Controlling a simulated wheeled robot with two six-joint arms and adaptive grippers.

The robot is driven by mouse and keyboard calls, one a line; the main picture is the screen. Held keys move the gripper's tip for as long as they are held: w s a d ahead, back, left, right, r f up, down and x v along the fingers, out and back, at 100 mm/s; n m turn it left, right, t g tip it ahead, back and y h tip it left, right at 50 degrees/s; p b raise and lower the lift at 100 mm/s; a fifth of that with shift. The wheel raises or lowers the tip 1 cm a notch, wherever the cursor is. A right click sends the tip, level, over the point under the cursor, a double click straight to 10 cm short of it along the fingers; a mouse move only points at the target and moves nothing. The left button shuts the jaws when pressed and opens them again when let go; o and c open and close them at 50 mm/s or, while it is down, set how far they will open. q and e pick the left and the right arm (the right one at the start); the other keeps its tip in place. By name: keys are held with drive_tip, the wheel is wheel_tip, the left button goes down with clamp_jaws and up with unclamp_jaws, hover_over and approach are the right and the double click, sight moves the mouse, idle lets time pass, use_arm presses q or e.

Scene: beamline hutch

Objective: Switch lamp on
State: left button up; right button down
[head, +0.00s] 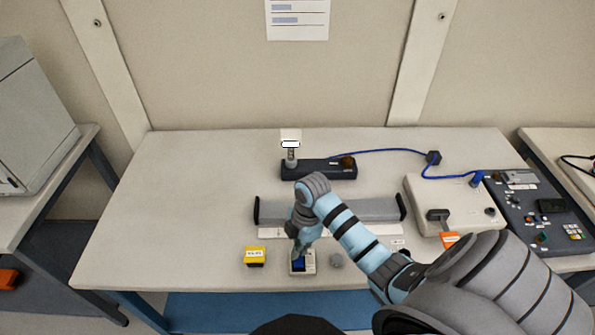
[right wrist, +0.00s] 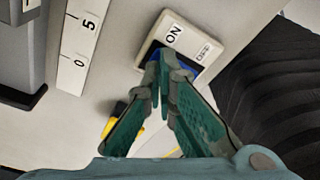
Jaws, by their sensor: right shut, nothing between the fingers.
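A small pale switch box (head: 309,268) with a blue rocker stands near the table's front edge. In the right wrist view the box (right wrist: 190,33) shows the label "ON", and part of its blue rocker (right wrist: 152,50) shows behind my fingertips. My right gripper (head: 297,257) points down at the rocker, shut and empty. In the right wrist view its fingertips (right wrist: 161,54) overlap the rocker; I cannot tell whether they touch it. A small upright fitting with a bright white top (head: 290,144), possibly the lamp, stands on a dark base (head: 325,169) behind. My left gripper is out of view.
A yellow block (head: 255,257) lies left of the switch box and a small grey knob (head: 336,261) right of it. A grey bar (head: 375,209) with a white scale lies behind. A pale box (head: 463,207) and a dark control panel (head: 541,222) stand right. The table's left is clear.

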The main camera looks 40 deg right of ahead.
wheel_tip(320, 180, up, 6)
drive_tip(key=p, duration=0.6)
drive_tip(key=shift+f, duration=0.25)
drive_tip(key=shift+r, duration=0.75)
